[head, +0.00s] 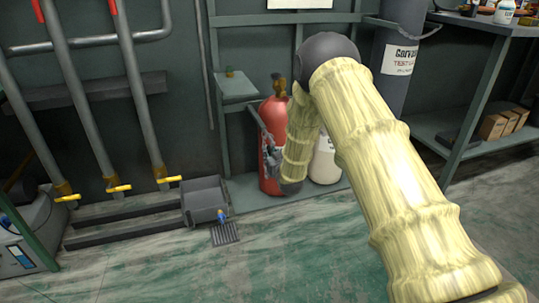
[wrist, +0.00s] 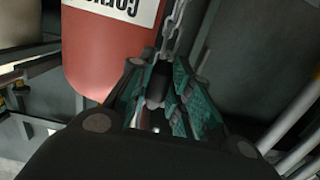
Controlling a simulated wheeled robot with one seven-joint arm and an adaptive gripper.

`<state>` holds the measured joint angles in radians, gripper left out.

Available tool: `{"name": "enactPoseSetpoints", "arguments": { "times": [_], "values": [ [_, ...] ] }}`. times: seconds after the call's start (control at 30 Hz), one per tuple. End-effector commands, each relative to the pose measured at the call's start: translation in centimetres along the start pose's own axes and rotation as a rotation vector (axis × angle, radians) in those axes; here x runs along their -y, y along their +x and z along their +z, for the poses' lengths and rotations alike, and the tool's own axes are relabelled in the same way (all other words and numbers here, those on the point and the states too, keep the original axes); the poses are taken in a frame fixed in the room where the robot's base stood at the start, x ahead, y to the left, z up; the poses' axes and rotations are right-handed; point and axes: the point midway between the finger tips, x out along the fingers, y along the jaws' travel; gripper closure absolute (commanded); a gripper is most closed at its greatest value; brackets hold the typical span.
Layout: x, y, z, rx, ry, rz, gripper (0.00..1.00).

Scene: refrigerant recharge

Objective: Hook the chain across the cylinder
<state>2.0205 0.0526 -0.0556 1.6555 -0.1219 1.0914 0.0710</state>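A red cylinder (head: 274,118) stands upright on a low shelf in the head view. It also fills the upper left of the wrist view (wrist: 103,55), with a white label. The chain (wrist: 174,22) comes down from the top of the wrist view beside the red cylinder and ends between my fingers. My gripper (wrist: 158,72) is shut on the chain, with the teal finger pads close together around a dark end piece. In the head view my gripper (head: 270,158) is in front of the red cylinder. The chain's far end and any hook point are not clear.
A white cylinder (head: 326,163) stands right of the red one, partly behind my arm. A large grey cylinder (head: 400,35) is at the right. A grey tray (head: 204,200) sits on the left, near pipes with yellow valves (head: 118,188). The floor in front is clear.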

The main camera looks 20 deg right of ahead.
Motion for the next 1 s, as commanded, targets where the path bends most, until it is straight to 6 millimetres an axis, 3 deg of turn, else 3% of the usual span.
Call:
{"name": "enactPoseSetpoints", "arguments": {
  "times": [0.5,1.0],
  "values": [
    [0.0,0.0,-0.1,0.000,0.000,0.000,1.00],
    [0.0,-0.2,-1.6,0.000,0.000,0.000,1.00]
  ]
}}
